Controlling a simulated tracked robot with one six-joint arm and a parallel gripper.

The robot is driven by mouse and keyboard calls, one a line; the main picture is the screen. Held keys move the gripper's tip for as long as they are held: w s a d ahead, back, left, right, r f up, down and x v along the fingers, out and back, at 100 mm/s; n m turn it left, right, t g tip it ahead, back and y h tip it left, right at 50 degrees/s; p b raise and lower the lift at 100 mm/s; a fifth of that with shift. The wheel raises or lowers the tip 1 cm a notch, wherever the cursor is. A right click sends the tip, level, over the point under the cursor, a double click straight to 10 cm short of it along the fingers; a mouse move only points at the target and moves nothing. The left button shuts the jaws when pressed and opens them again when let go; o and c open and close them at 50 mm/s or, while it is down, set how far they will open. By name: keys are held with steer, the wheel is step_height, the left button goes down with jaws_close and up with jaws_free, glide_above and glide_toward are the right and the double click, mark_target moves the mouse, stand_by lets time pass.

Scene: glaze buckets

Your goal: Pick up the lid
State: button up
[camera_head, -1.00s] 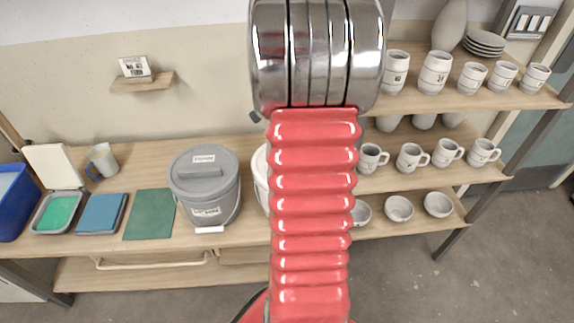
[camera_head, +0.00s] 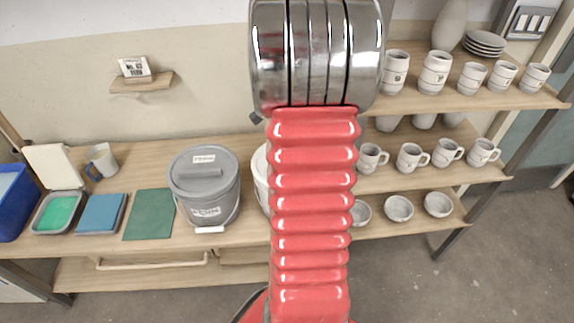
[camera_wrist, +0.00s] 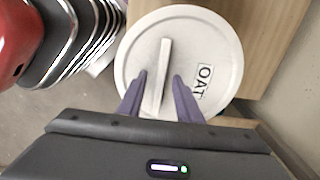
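A round white lid (camera_wrist: 200,50) fills the upper middle of the wrist view. It has a straight raised bar handle (camera_wrist: 165,58) and a label reading "OAT", partly cut off by my finger. My gripper (camera_wrist: 160,76) is open over the lid, its two purple fingers either side of the handle with a gap on each side. I cannot tell how far above the lid the fingertips are. In the head view only the left edge of a white bucket (camera_head: 261,180) shows behind my arm; my gripper is hidden there.
A grey lidded bucket (camera_head: 204,187) stands left of the white one on the wooden bench (camera_head: 150,155). Further left are a green cloth (camera_head: 150,214), a blue cloth (camera_head: 102,213), a tray and a mug (camera_head: 102,160). Shelves of mugs and bowls stand at right.

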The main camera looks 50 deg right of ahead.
jaws_close()
stand_by(0.3)
stand_by(0.3)
